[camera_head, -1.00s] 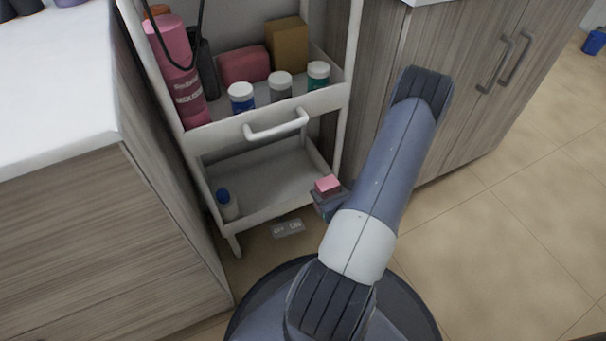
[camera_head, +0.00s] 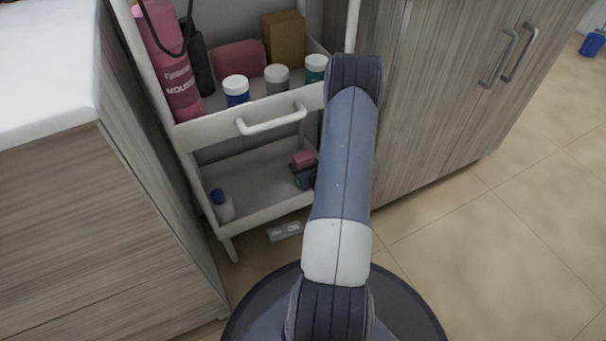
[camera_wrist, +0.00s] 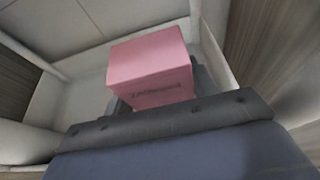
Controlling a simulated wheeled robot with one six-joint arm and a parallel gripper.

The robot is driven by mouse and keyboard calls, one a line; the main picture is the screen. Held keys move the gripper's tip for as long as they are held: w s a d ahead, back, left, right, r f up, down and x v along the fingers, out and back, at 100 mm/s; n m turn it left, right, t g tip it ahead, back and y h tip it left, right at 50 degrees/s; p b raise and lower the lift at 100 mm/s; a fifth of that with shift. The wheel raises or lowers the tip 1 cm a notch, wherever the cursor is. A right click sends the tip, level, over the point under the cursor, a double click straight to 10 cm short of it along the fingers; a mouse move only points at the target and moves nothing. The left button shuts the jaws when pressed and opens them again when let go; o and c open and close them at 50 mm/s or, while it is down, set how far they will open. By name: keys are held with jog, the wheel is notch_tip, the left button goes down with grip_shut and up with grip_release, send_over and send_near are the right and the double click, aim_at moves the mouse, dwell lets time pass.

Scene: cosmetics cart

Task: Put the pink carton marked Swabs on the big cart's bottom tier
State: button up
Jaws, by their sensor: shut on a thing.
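The pink carton (camera_head: 303,158) is held by my gripper (camera_head: 304,178) over the right part of the big cart's bottom tier (camera_head: 262,176). In the wrist view the pink carton (camera_wrist: 151,66) fills the middle, with dark lettering on its near face that I cannot read clearly. My gripper (camera_wrist: 155,100) is shut on it, and the fingers are mostly hidden behind the carton and wrist. I cannot tell whether the carton touches the tier floor.
A small white bottle with a blue cap (camera_head: 222,205) stands at the tier's front left. The middle of the tier is bare. Above, the upper tier (camera_head: 205,133) with its white handle (camera_head: 272,121) holds bottles, jars and boxes. A wooden cabinet (camera_head: 440,100) stands to the right.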

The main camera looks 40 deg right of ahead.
notch_tip(320, 180, down, 4)
jog(key=shift+b, duration=0.85)
jog(key=shift+w, duration=0.2)
jog(key=shift+r, duration=0.1)
jog(key=o, duration=1)
